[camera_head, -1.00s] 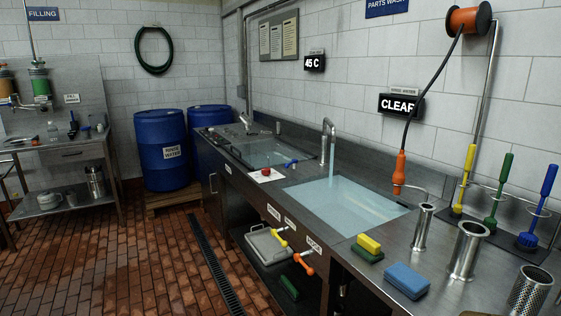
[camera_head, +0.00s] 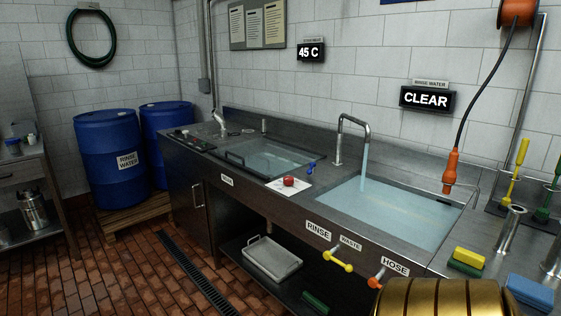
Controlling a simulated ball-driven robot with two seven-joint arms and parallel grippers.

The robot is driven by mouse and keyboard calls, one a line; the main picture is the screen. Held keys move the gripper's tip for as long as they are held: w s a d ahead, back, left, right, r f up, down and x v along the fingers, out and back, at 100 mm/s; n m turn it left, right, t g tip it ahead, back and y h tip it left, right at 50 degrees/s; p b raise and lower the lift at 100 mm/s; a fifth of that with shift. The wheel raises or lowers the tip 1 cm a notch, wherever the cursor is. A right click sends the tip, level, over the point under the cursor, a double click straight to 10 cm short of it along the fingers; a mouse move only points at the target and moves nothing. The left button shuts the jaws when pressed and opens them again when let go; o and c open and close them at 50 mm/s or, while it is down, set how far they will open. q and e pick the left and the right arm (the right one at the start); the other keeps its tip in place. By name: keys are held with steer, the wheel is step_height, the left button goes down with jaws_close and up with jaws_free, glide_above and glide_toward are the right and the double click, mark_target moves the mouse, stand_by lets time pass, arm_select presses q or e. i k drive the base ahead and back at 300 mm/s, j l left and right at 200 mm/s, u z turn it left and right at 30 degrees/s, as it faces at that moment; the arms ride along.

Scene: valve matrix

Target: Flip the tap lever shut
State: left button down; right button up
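A curved metal tap (camera_head: 341,137) stands at the back of the right basin (camera_head: 385,210), and a stream of water (camera_head: 364,168) runs from it. A small blue lever (camera_head: 312,168) sits on the counter to the left of the tap. A yellow lever (camera_head: 338,260) sticks out from the sink front below the RINSE and WASTE labels. An orange lever (camera_head: 377,282) sits beside it, near the HOSE label. The frames do not show which lever works the tap. Neither of my grippers is in view.
A white card with a red knob (camera_head: 289,181) lies between the right basin and the left basin (camera_head: 268,158). A yellow-green sponge (camera_head: 468,258) and a blue sponge (camera_head: 530,291) lie at the right. A grey tray (camera_head: 271,257) sits on the lower shelf. A floor drain (camera_head: 195,272) runs in front.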

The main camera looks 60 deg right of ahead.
mark_target(310, 171)
steer(key=i+l+z, duration=0.1)
steer(key=i+z, duration=0.7)
steer(key=i+j+z, duration=0.15)
steer(key=i+z, duration=0.25)
steer(key=i+j+z, duration=0.35)
steer(key=i+l+z, duration=0.2)
steer(key=i+z, duration=0.2)
steer(key=i+l+z, duration=0.1)
steer(key=i+z, duration=0.85)
steer(key=z, duration=0.75)
